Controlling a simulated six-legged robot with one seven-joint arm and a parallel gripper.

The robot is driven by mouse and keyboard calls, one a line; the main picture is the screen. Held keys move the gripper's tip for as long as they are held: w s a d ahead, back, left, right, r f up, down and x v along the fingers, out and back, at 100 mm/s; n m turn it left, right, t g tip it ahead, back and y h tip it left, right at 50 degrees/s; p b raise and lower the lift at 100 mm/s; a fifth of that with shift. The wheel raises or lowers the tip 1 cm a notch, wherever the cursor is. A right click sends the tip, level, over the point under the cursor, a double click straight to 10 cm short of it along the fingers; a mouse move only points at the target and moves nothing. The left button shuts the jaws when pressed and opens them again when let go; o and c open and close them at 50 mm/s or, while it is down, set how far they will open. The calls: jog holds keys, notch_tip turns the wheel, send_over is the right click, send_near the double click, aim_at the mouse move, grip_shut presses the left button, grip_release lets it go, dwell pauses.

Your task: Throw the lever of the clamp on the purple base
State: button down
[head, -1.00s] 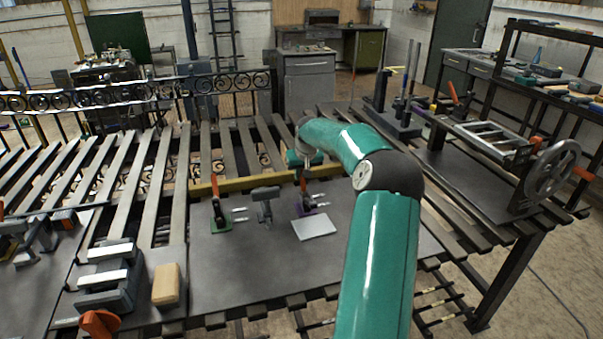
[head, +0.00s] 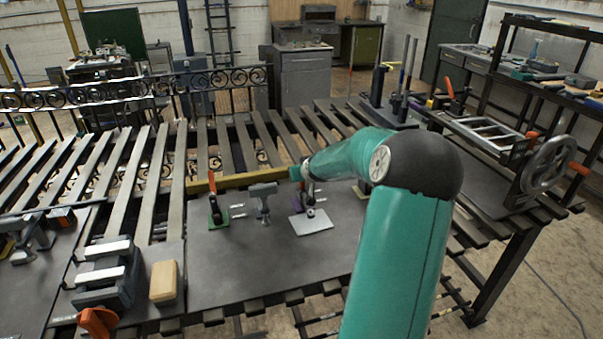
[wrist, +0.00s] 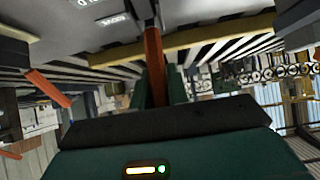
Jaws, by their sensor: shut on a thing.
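The clamp on the purple base (head: 296,211) stands on the dark metal plate, with a pale flat plate (head: 311,223) at its front. Its red-orange lever (wrist: 155,65) shows in the wrist view between the two dark green fingers. My gripper (head: 307,187) is shut on this lever. In the head view my gripper and wrist hide the lever and part of the clamp. To its left stands a similar clamp on a green base (head: 218,222), its red lever (head: 212,194) upright.
A grey T-shaped fixture (head: 263,201) stands between the two clamps. A yellow bar (head: 236,182) runs behind them. A tan block (head: 164,281) and a grey vise (head: 105,278) with an orange knob are at the left. A handwheel (head: 549,163) stands at the right. The front plate is clear.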

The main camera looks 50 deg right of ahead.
jog(key=shift+s+f, duration=0.1)
dwell(0.3)
jog(key=c, duration=1.4)
grip_release()
jog(key=shift+s+a, duration=0.1)
jog(key=shift+o, duration=0.2)
jog(key=v, duration=1.3)
jog(key=shift+s, duration=0.25)
jog(key=shift+a, duration=0.2)
